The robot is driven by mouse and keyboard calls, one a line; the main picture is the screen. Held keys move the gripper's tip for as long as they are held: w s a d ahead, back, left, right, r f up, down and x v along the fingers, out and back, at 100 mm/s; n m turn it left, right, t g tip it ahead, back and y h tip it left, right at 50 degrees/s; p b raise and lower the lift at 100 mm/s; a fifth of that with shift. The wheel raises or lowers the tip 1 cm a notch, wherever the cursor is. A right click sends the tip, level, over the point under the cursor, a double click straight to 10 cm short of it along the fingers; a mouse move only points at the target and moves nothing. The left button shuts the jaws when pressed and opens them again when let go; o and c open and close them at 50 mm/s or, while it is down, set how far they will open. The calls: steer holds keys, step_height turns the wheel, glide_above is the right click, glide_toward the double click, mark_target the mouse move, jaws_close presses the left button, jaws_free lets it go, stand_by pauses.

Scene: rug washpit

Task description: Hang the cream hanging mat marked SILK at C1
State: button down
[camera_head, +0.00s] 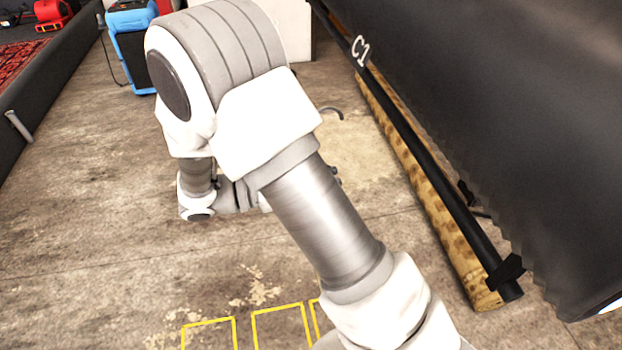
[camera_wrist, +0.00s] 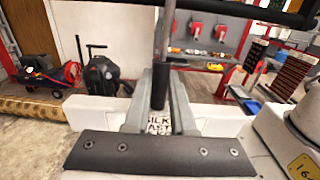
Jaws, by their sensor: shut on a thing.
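In the wrist view my gripper (camera_wrist: 160,105) is shut on the dark grip of an upright metal stem (camera_wrist: 168,30). The mat's cream cloth cannot be made out clearly. In the head view my arm hides the gripper and most of what it holds; a curved metal hook (camera_head: 332,112) shows just right of the arm. The C1 sign (camera_head: 360,50) is on a long black rail (camera_head: 420,153) at the right, apart from the hook.
A large dark panel (camera_head: 500,100) stands right of the rail. A spotted roll (camera_head: 440,240) lies beneath the rail. Yellow outlines (camera_head: 280,308) mark the floor in front. A blue machine (camera_head: 132,45) stands at the back left. The floor on the left is clear.

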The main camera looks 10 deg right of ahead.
steer(key=d, duration=1.3)
steer(key=shift+w+d, duration=0.25)
steer(key=shift+d, duration=0.15)
stand_by(0.8)
steer(key=shift+f, duration=0.1)
step_height(320, 180, down, 4)
steer(key=shift+b, duration=1.25)
steer(key=c, duration=0.7)
jaws_free()
